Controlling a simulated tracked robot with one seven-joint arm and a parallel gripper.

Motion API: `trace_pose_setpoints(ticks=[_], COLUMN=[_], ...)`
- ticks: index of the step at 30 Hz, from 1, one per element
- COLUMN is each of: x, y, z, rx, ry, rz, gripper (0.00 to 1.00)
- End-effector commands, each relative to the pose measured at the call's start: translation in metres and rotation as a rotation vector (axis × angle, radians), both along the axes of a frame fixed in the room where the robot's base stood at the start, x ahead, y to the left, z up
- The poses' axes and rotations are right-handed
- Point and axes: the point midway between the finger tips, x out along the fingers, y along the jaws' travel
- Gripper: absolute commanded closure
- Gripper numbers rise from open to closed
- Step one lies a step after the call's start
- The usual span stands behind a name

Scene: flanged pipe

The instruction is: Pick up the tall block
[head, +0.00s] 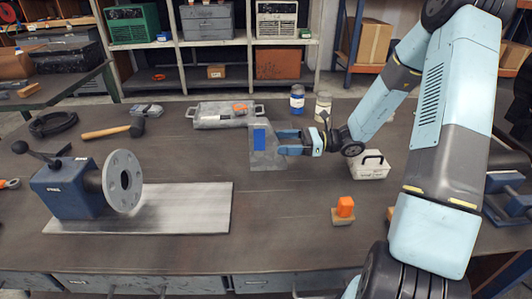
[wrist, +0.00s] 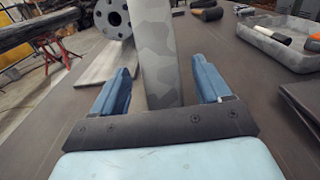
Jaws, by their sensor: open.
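In the wrist view the tall block (wrist: 160,50) rises between the two blue fingers of my open gripper (wrist: 161,66). Gaps show on both sides of the block, and no grip on it shows. The block's top is cut off in the wrist view.
A flanged pipe (head: 123,181) in a blue holder stands on a pale plate (head: 190,210) at left. A grey tray (head: 211,119) and two jars lie behind the block. A white caddy (head: 369,168) and an orange-topped block (head: 345,207) are right. Bench front centre is clear.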

Motion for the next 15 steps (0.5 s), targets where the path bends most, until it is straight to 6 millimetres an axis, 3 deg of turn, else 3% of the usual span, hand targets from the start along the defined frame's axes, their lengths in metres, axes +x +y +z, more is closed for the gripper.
trace_pose_setpoints(ticks=[10,15], x=[0.000,0.001], y=[0.020,0.040], z=[0.002,0.006], rx=[-0.001,-0.002], ry=[0.000,0.000], rz=[0.001,0.002], gripper=[0.23,0.23])
